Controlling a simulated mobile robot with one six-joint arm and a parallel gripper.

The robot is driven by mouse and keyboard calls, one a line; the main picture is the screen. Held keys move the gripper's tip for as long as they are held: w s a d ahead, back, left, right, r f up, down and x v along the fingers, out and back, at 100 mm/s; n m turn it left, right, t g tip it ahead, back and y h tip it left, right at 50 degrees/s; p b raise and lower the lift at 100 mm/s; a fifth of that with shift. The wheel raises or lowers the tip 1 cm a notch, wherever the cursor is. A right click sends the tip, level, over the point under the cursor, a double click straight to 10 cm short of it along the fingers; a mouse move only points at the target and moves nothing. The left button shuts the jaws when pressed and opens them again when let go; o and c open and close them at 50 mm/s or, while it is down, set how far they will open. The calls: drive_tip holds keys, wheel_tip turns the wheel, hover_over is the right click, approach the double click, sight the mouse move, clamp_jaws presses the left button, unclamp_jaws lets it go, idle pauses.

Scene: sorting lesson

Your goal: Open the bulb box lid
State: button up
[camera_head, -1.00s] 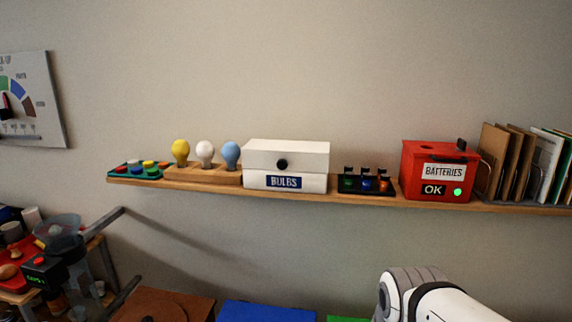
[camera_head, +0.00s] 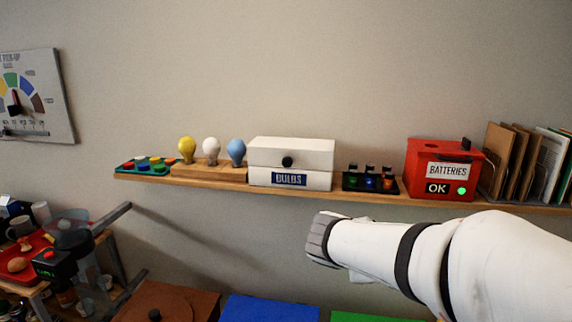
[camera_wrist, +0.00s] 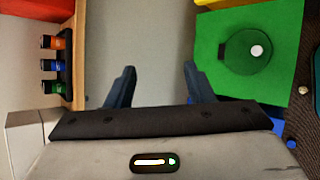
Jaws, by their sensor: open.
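The bulb box (camera_head: 290,179) is a white box with a blue "BULBS" label, standing on the wall shelf in the head view. Its lid (camera_head: 305,147) is down and has a round black knob (camera_head: 287,162) on the front. In the wrist view, my gripper (camera_wrist: 158,70) is open, with two dark fingers apart and nothing between them. In the head view my white arm reaches in from the lower right, its end below the shelf and the box, apart from both. The fingers are not visible there.
The shelf (camera_head: 215,184) also holds a stand with three bulbs (camera_head: 211,152), a rack of small batteries (camera_head: 370,180), a red battery box (camera_head: 432,157) and upright folders (camera_head: 520,155). Below are a blue bin (camera_head: 270,308) and a green lid (camera_wrist: 240,50).

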drive_tip(key=w+a+r+n+t, duration=0.5)
drive_tip(key=w+a+r+n, duration=0.1)
drive_tip(key=w+a+n, duration=0.25)
drive_tip(key=n+t+y+p, duration=0.1)
drive_tip(key=n+t+y, duration=0.35)
drive_tip(key=n, duration=0.55)
approach(287, 163)
drive_tip(key=shift+t+h, duration=0.25)
drive_tip(key=shift+t, duration=0.2)
drive_tip(key=w, duration=0.2)
drive_tip(key=w+d+p, duration=0.1)
drive_tip(key=w, duration=0.2)
drive_tip(key=w+f, duration=0.1)
drive_tip(key=w, duration=0.2)
drive_tip(key=shift+d+p, duration=0.15)
drive_tip(key=shift+p, duration=0.25)
drive_tip(key=shift+c, duration=0.5)
clamp_jaws()
